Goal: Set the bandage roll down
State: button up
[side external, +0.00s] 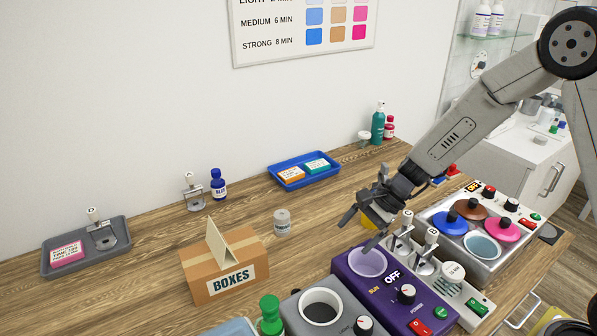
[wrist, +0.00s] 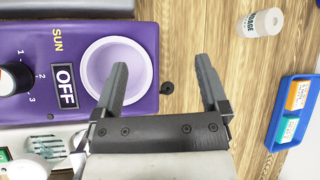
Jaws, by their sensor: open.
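The bandage roll (side external: 282,224) is a short white cylinder with dark lettering. It stands on the wooden table right of the cardboard box, apart from my gripper. It also shows in the wrist view at the top right, as a white roll (wrist: 263,22). My gripper (side external: 358,230) is open, with nothing between its fingers. It hangs over the back edge of the purple unit, to the right of the roll in the side view.
The purple unit (side external: 350,284) stands below my gripper, with a steel unit of coloured lids (side external: 470,225) to the right. A cardboard box (side external: 230,265) stands left of the roll. A blue tray (side external: 305,183) with two small packs lies behind. Bare table surrounds the roll.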

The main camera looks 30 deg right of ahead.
jog(key=s+d+n+h, duration=0.1)
jog(key=s+n, duration=0.1)
jog(key=s+n+h, duration=0.1)
jog(key=s+n, duration=0.1)
jog(key=s+d+r+n+g+h, duration=0.1)
jog(key=s+n, duration=0.1)
jog(key=s, duration=0.1)
jog(key=shift+d+r, duration=0.1)
jog(key=shift+d, duration=0.25)
jog(key=s+d+n+h, duration=0.1)
jog(key=n, duration=0.1)
jog(key=s+d+r+n+h, duration=0.1)
jog(key=s+n, duration=0.1)
jog(key=n, duration=0.1)
jog(key=s+d+n+t+h, duration=0.1)
jog(key=s+n, duration=0.1)
jog(key=shift+s+d+r+n+h, duration=0.2)
jog(key=shift+r+n+h, duration=0.1)
jog(key=shift+r+n, duration=0.1)
jog(key=shift+s+d+r+n+h, duration=0.25)
jog(key=shift+s+n, duration=0.2)
jog(key=shift+n, duration=0.45)
